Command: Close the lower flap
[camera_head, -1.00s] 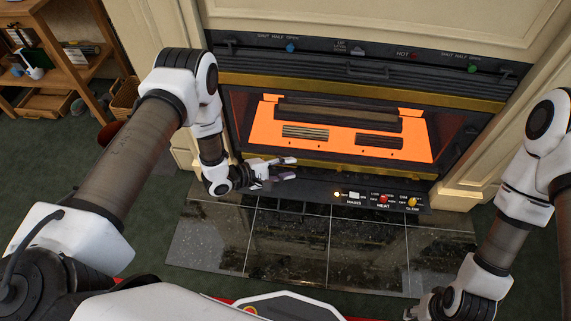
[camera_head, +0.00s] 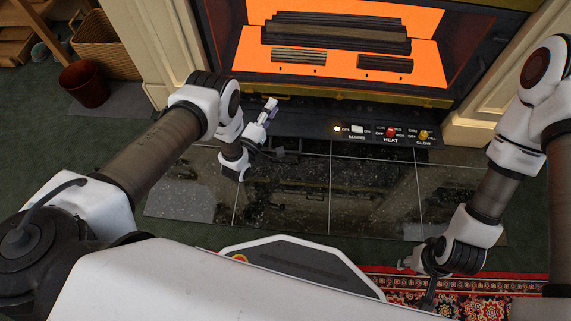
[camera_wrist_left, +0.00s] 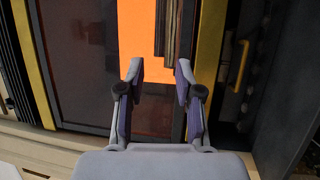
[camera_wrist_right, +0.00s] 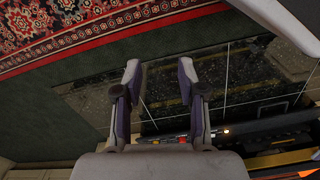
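The electric fire has a glowing orange bed (camera_head: 330,75) with a gold rail (camera_head: 350,93) along its lower edge. Below the rail runs a dark lower strip (camera_head: 310,118) with the mains, heat and glow controls. In the left wrist view a brass handle (camera_wrist_left: 240,66) stands on a dark panel beyond the gold strip; I cannot tell the flap's angle. My left gripper (camera_head: 273,130) is open and empty, in front of the strip's left part; its fingers (camera_wrist_left: 158,70) face the fire.
Black hearth tiles (camera_head: 285,195) lie before the fire. A mains switch (camera_head: 357,130), red heat knob (camera_head: 391,132) and yellow glow knob (camera_head: 424,135) sit right of my left gripper. A red rug (camera_head: 470,290) lies at lower right. A dark red bin (camera_head: 84,84) and wicker basket (camera_head: 108,45) stand at left.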

